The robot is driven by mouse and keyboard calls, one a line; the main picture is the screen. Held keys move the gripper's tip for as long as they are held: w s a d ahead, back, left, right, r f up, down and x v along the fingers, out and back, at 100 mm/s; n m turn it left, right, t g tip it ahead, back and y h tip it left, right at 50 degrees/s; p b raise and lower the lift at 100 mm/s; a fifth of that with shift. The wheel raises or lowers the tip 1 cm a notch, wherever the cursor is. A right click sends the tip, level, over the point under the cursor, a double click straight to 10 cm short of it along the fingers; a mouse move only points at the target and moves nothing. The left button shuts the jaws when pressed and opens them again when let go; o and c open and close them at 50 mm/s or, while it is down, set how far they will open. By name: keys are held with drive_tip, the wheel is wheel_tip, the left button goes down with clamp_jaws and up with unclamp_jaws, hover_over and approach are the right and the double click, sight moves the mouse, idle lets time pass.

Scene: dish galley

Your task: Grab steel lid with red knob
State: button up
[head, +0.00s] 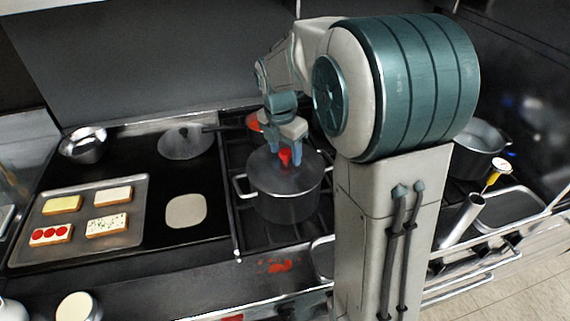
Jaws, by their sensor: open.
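The steel lid (268,177) with a red knob (285,156) lies on a dark two-handled pot (283,204) on the stove grate. My gripper (285,158) points down over the lid, its blue-grey fingers open on either side of the red knob. I cannot tell whether the fingers touch the knob. My arm hides part of the area behind and right of the pot.
Left are a tray of decorated slices (139,221), a steel bowl (84,146) and another lid (186,142). A red pan (253,121) sits behind the pot. Another pot (478,150) stands right. Red spots (274,266) mark the front surface.

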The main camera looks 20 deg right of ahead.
clamp_jaws()
